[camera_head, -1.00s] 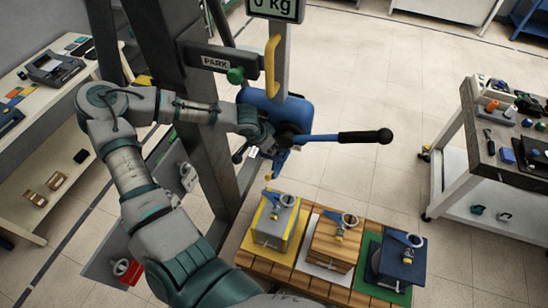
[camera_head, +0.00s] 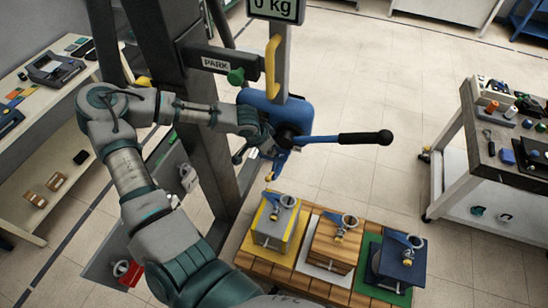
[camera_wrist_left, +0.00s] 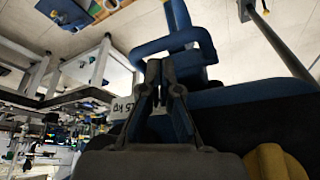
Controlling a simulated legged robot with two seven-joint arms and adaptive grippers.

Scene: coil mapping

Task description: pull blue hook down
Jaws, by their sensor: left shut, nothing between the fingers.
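The blue hoist body (camera_head: 262,103) hangs beside the dark column, with a long black-gripped lever (camera_head: 365,138) pointing right. The blue hook (camera_head: 279,163) shows just below the hoist body, partly covered by it and my gripper. My left gripper (camera_head: 246,153) is at the hoist's lower left, close to the hook. In the left wrist view my left gripper's fingers (camera_wrist_left: 160,72) are together with nothing between them. A bent blue bar (camera_wrist_left: 175,42), seemingly part of the hook, passes right at the fingertips; I cannot tell whether they touch. My right gripper is not in view.
A yellow handle (camera_head: 270,65) and a PARK bar (camera_head: 215,63) are above. A cart (camera_head: 470,165) stands right; open floor lies between.

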